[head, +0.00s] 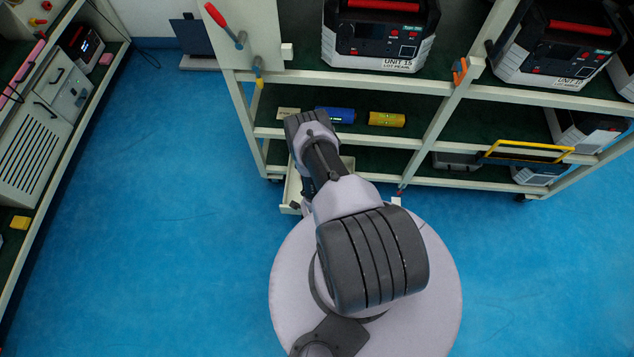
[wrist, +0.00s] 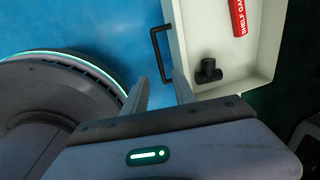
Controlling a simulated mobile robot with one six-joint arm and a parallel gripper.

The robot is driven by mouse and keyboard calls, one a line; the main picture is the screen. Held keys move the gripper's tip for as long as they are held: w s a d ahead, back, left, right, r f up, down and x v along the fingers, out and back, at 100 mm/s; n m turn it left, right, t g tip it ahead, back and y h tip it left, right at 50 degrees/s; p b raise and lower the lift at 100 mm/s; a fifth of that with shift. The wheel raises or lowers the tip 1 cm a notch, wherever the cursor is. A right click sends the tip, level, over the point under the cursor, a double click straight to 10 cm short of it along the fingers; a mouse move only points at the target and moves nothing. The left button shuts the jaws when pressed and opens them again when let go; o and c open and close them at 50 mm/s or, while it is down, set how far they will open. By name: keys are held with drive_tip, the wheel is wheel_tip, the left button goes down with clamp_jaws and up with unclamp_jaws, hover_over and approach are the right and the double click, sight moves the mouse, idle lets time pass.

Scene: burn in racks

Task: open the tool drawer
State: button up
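The tool drawer (wrist: 222,88) is a cream-coloured tray, pulled out so that its inside shows in the wrist view. Its black bar handle (wrist: 154,48) is on the left face. In the head view the drawer (head: 292,192) sticks out below the rack's lower shelf, partly hidden by my arm. My gripper (wrist: 160,82) is open, its two fingers apart. The near end of the handle shows between the fingertips; I cannot tell whether they touch it. My gripper's fingers are hidden in the head view.
A red item (wrist: 238,18) with white lettering and a black pipe fitting (wrist: 208,71) lie in the drawer. A blue cylinder (head: 335,114) and a yellow one (head: 386,119) lie on the shelf above. Blue floor (head: 190,200) left of my base is clear.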

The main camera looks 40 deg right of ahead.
wheel_tip(320, 180, up, 8)
drive_tip(key=s+a+p, duration=0.1)
drive_tip(key=p, duration=0.1)
drive_tip(key=shift+f+p, duration=0.15)
drive_tip(key=shift+p, duration=0.2)
drive_tip(key=shift+a, duration=0.1)
